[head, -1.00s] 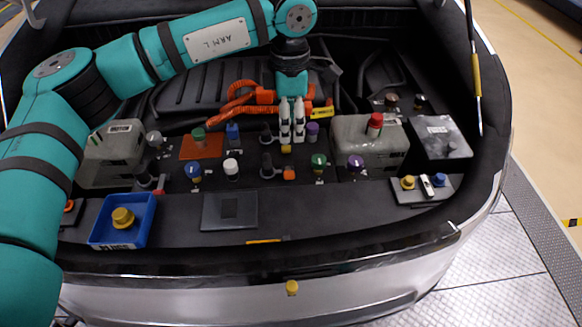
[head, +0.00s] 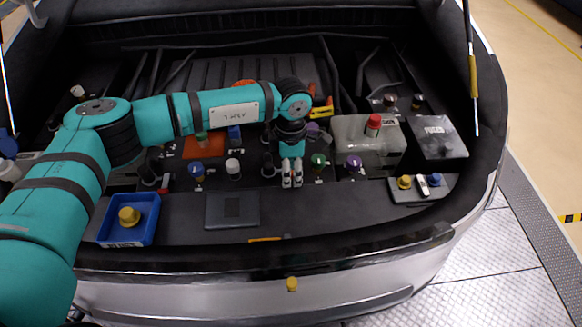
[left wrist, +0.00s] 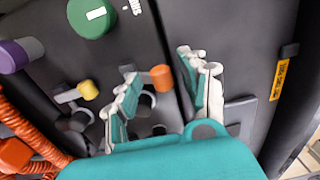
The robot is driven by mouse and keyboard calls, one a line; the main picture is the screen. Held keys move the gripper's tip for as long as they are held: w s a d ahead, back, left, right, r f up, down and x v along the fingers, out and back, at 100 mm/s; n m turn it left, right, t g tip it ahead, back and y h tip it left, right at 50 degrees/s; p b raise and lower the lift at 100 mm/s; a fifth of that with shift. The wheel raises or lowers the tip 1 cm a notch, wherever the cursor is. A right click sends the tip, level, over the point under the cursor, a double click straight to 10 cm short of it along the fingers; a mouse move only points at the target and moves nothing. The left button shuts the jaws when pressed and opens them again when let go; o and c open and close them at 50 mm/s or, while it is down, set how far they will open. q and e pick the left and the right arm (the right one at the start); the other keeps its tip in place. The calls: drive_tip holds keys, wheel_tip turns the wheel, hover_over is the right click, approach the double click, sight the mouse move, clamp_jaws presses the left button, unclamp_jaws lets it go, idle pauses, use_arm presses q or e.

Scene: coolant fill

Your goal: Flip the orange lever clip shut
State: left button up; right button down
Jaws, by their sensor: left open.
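The orange lever clip (left wrist: 160,78) shows in the left wrist view as an orange-tipped lever on a dark round fitting. My left gripper (left wrist: 163,85) is open there, with the orange tip between its two fingers, nearer the left finger; I cannot tell whether they touch. In the head view my left gripper (head: 292,183) points down at the front row of fittings and hides the orange tip. The clip's dark fitting (head: 268,167) shows just left of it. My right gripper is not in view.
A yellow-tipped lever (left wrist: 88,90) sits near the orange one. A dark flat plate (head: 232,210) and a blue tray (head: 152,222) with a yellow cap lie to the left. Orange hoses (left wrist: 35,135) run nearby.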

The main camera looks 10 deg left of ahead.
use_arm(q)
clamp_jaws()
drive_tip(key=shift+s+f+t+b, duration=0.25)
drive_tip(key=shift+f+t+b, duration=0.15)
drive_tip(key=shift+b, duration=0.25)
drive_tip(key=shift+s+t+b, duration=0.1)
drive_tip(key=shift+t+b, duration=0.2)
unclamp_jaws()
wheel_tip(320, 180, up, 12)
drive_tip(key=s, duration=0.1)
drive_tip(key=shift+d, duration=0.15)
